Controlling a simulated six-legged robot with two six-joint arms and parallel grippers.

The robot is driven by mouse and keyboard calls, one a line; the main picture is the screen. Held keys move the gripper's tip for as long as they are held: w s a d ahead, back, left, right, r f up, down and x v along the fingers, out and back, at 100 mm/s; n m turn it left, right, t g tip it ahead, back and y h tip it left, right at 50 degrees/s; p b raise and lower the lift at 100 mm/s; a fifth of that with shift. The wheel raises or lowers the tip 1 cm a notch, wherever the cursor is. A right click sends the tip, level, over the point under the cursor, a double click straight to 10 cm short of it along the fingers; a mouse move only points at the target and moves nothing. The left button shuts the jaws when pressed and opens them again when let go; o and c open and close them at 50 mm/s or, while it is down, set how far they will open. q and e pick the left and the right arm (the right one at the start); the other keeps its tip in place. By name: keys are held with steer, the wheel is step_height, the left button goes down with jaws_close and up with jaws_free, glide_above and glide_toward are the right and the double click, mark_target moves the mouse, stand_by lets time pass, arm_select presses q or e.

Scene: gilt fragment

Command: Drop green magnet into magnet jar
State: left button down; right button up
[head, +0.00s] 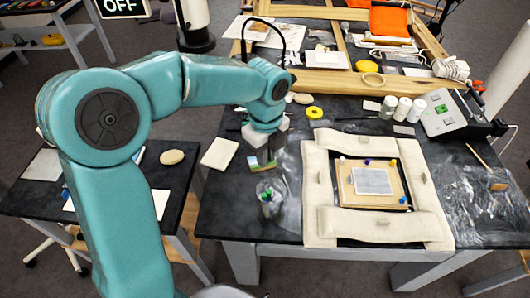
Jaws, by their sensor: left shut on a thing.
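The magnet jar (269,205) is a small clear jar standing on the dark tabletop, left of the padded frame. Green and blue bits show inside or through it. My left gripper (262,163) points down just above and behind the jar's mouth, apart from it. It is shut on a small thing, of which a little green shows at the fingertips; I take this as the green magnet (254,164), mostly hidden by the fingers. My right gripper is not in view.
Cream padded bolsters (312,185) surround a board (348,190) with small coloured magnets or pins right of the jar. A pale block (219,154) lies left of the gripper. A yellow tape roll (315,113), white bottles (402,109) and a control box (447,112) stand farther back.

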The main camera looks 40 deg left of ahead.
arm_select(q)
step_height(320, 180, down, 6)
steer(key=b, duration=0.5)
steer(key=c, duration=1)
jaws_free()
steer(key=shift+c, duration=0.2)
steer(key=shift+r, duration=0.1)
step_height(320, 180, up, 16)
steer(key=shift+r, duration=0.1)
steer(key=shift+s, duration=0.1)
